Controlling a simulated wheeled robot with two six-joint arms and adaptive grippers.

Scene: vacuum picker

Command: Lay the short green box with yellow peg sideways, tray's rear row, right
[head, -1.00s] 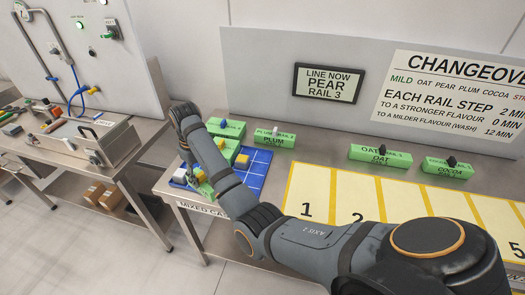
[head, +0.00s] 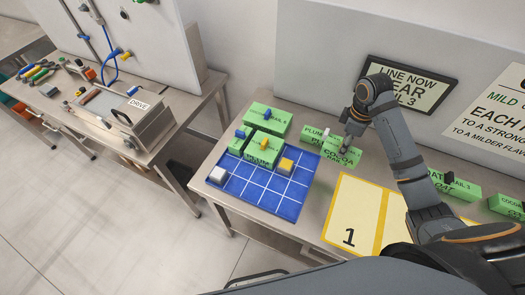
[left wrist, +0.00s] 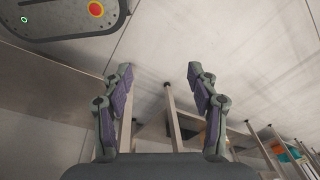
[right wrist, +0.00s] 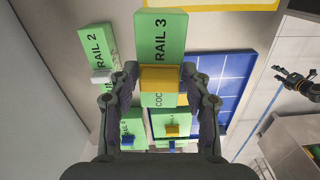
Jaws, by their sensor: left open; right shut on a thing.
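My right gripper (head: 349,141) is shut on a green box (head: 341,155) with a yellow peg, held near the plum box (head: 315,133), right of the blue tray (head: 277,204). In the right wrist view the fingers (right wrist: 160,76) grip the yellow peg (right wrist: 160,78); the held box (right wrist: 161,35) reads RAIL 3. My left gripper (left wrist: 160,70) is open and empty, over the floor.
A yellow-framed numbered mat (head: 352,212) lies to the right. More green boxes (head: 454,186) stand behind it, before the wall sign (head: 408,88).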

